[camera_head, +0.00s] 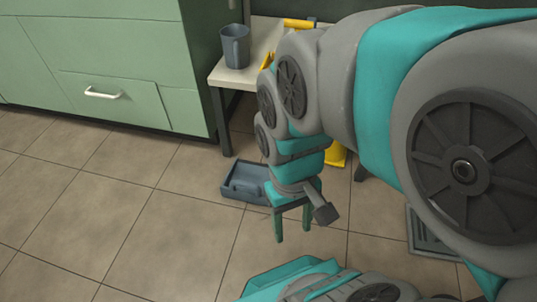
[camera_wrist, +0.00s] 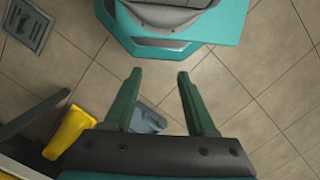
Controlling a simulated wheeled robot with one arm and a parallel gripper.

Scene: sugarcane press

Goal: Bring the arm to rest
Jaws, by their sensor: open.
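My gripper (camera_head: 293,222) hangs at the end of my teal and grey arm, pointing down over the tiled floor. Its two green fingers are apart with nothing between them. In the wrist view my gripper (camera_wrist: 158,88) also shows open and empty, with floor tiles behind the fingers. My arm fills the right side of the head view and hides part of the table behind it.
A blue-grey tray (camera_head: 233,197) lies on the floor. A green cabinet (camera_head: 100,55) stands left. A grey floor grate (camera_head: 428,240) is at right. Floor at front left is clear.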

